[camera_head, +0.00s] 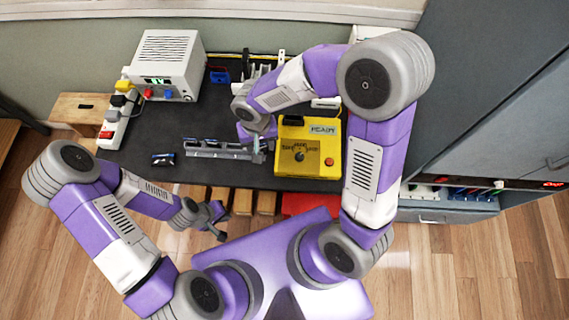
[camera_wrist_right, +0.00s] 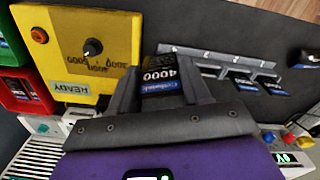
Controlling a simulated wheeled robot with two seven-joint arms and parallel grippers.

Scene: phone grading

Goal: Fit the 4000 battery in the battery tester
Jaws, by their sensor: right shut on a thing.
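My right gripper (camera_wrist_right: 155,85) is shut on the 4000 battery (camera_wrist_right: 160,76), whose black and blue label shows between the fingers in the right wrist view. The yellow battery tester (camera_head: 293,170) stands to the right of this gripper (camera_head: 262,143) in the head view; its sign reads READY. It also shows in the right wrist view (camera_wrist_right: 75,55), with a dark knob. The grey battery rack (camera_head: 215,154) is close by; I cannot tell whether the held battery is clear of it. My left gripper (camera_head: 217,221) is open and empty, low in front of the table.
Other batteries (camera_wrist_right: 243,82) sit in the rack. A dark object (camera_head: 162,159) lies left of it. A white power supply (camera_head: 165,65) and a power strip (camera_head: 118,115) stand at the left. A red bin (camera_wrist_right: 25,92) and a green bin (camera_wrist_right: 12,45) lie beyond the tester.

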